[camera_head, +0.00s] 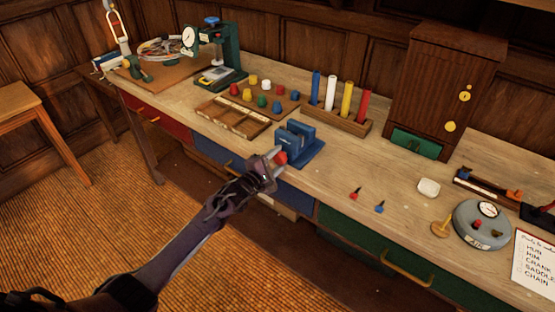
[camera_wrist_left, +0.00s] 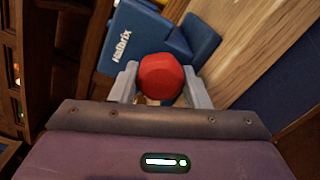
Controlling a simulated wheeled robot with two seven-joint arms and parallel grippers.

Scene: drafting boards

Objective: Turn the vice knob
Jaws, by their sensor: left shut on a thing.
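The blue vice (camera_head: 303,146) stands at the front edge of the wooden bench, near the middle of the head view. Its red knob (camera_head: 281,158) faces the front. My left gripper (camera_head: 276,160) is at the knob, its fingers on either side of it. In the left wrist view, the red knob (camera_wrist_left: 161,77) sits between the two grey fingertips of my left gripper (camera_wrist_left: 160,84), which is shut on it. The blue vice body (camera_wrist_left: 140,38) shows behind the knob, with white lettering. My right gripper is not in view.
Behind the vice are a board of coloured pegs (camera_head: 262,97) and a rack of coloured tubes (camera_head: 340,119). A wooden tray (camera_head: 232,117) lies left of it. Drawers (camera_head: 297,199) sit below the bench edge.

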